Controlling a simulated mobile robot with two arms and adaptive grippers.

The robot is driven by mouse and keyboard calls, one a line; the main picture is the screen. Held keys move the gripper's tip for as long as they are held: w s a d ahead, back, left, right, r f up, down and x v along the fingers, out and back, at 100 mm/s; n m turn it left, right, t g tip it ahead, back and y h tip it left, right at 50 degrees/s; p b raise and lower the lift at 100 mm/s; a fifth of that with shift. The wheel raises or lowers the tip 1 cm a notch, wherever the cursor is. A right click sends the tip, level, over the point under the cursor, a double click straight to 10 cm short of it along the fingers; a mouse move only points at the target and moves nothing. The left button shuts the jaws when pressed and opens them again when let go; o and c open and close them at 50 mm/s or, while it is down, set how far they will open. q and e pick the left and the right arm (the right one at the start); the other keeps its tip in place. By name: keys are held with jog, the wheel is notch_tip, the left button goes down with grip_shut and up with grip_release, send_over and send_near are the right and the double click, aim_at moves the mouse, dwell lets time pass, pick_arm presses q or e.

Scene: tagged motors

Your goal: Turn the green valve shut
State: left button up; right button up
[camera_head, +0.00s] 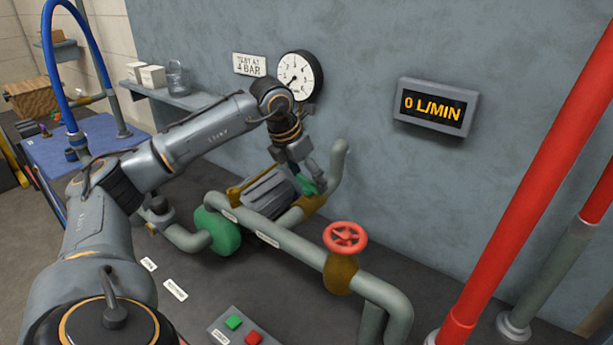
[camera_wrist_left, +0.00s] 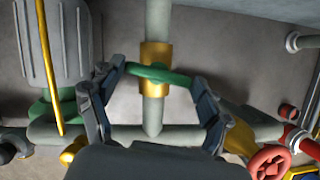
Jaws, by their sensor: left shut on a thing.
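The green valve handle (camera_head: 309,186) sits on a brass body on the pipe by the wall, partly hidden by my left gripper (camera_head: 303,166). In the left wrist view the green valve handle (camera_wrist_left: 160,75) lies crosswise over the brass collar on the pipe. The fingers of my left gripper (camera_wrist_left: 157,80) stand at its two ends, shut on it. My right gripper is not in view. The wall display (camera_head: 433,107) reads 0 L/MIN.
A red handwheel valve (camera_head: 345,237) stands on the front pipe. A green pump (camera_head: 220,229) and a grey motor (camera_head: 266,192) lie beside the pipes. A button box (camera_head: 242,328) is at the bottom. A round gauge (camera_head: 299,77) hangs on the wall. A red pipe (camera_head: 530,180) rises at right.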

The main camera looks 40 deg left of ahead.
pick_arm(q)
jog(key=shift+d+f+n+y, duration=0.1)
jog(key=shift+n+y, duration=0.3)
jog(key=shift+n, duration=0.8)
jog(key=o, duration=1.1)
jog(key=shift+o, duration=0.2)
jog(key=v, duration=1.2)
jog(key=shift+w, duration=0.1)
